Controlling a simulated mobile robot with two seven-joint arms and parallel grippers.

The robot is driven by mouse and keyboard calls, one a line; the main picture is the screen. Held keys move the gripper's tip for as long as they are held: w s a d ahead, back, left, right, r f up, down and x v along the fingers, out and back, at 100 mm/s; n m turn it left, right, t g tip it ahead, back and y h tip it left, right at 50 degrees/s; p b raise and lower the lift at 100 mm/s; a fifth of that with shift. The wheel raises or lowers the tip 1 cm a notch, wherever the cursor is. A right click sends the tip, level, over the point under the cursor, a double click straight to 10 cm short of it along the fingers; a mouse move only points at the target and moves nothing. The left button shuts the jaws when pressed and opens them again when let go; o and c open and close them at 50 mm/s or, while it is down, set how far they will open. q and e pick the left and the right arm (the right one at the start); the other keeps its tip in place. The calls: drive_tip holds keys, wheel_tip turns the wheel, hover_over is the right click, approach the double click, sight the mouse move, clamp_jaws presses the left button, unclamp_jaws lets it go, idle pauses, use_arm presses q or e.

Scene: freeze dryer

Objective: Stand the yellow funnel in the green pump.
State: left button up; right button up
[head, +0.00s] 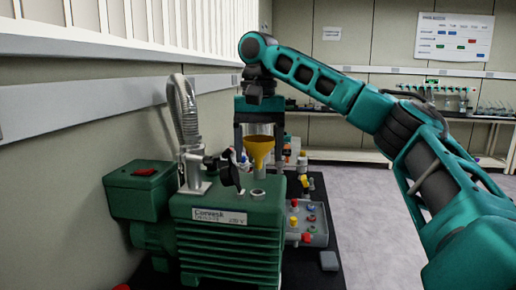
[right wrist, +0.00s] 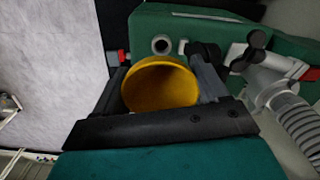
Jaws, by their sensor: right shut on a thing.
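The yellow funnel (head: 258,150) is held upright, wide mouth up and spout down, between the fingers of my right gripper (head: 259,146). It hangs a little above the green pump (head: 225,212); a gap shows between the spout and the pump's short grey open port (head: 258,195) below. In the right wrist view the funnel (right wrist: 160,86) fills the space between the two dark fingers of my right gripper (right wrist: 162,88), and the round port (right wrist: 161,44) shows just beyond its rim. The funnel's spout is hidden there. My left gripper is not in view.
A silver fitting with a grey corrugated hose (head: 184,115) rises on the pump's left, with a black-handled valve (head: 222,165) beside the port. A grey tray (head: 314,238) with small coloured items stands right of the pump. A bench (head: 350,156) runs along the back wall.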

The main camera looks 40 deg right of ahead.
sight(257, 159)
drive_tip(key=shift+w+f, duration=0.1)
drive_tip(key=shift+w, duration=0.15)
drive_tip(key=shift+s+f, duration=0.1)
drive_tip(key=shift+f, duration=1.5)
drive_tip(key=shift+f, duration=0.35)
drive_tip(key=shift+s+f, duration=0.1)
drive_tip(key=shift+f, duration=0.4)
drive_tip(key=shift+w+a, duration=0.2)
idle(0.7)
drive_tip(key=shift+f, duration=0.2)
idle(0.4)
